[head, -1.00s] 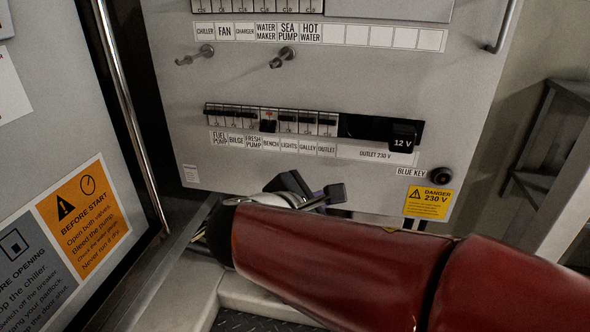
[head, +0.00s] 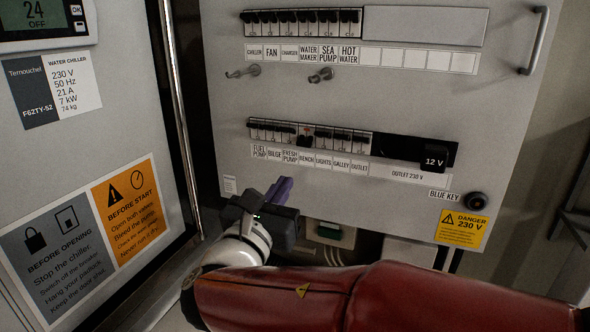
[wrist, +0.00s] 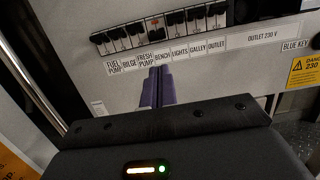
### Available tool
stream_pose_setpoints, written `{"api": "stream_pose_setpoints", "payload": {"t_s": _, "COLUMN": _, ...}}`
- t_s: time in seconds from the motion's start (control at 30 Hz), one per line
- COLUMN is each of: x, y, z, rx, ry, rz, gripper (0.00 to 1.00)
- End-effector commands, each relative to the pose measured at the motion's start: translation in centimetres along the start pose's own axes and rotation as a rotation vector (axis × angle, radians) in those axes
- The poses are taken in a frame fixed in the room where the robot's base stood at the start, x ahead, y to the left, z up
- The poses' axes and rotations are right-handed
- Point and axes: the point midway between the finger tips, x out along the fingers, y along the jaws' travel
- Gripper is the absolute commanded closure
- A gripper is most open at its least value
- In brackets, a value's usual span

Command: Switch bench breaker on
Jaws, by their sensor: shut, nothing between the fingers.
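The bench breaker (head: 305,140) sits in the lower breaker row, above the BENCH label (head: 306,159). Its black lever sits lower than its neighbours' levers, and a red mark shows above it. It also shows in the wrist view (wrist: 157,33). My gripper (head: 281,186) is shut and empty, with its purple fingers pointing up toward the panel. It is below the label strip and apart from the breaker in the head view. In the wrist view the fingertips (wrist: 160,70) appear just below the BENCH label.
Neighbouring breakers (head: 342,138) stand close on both sides. Two hooks or pegs (head: 320,75) stick out above the row. The chiller door (head: 150,120) stands at left.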

Motion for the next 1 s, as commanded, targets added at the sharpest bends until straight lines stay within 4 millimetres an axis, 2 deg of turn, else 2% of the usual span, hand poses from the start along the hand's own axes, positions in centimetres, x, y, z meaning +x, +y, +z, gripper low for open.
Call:
{"api": "stream_pose_setpoints", "payload": {"t_s": 0.5, "x": 8.3, "y": -0.1, "z": 0.0, "rx": 0.0, "ry": 0.001, "rz": -0.002, "gripper": 1.0}}
{"api": "stream_pose_setpoints", "payload": {"t_s": 0.7, "x": 9.5, "y": -0.1, "z": 0.0, "rx": 0.0, "ry": 0.0, "rz": -0.002, "gripper": 1.0}}
{"api": "stream_pose_setpoints", "payload": {"t_s": 1.0, "x": 9.6, "y": -0.1, "z": 0.0, "rx": 0.0, "ry": 0.001, "rz": -0.001, "gripper": 1.0}}
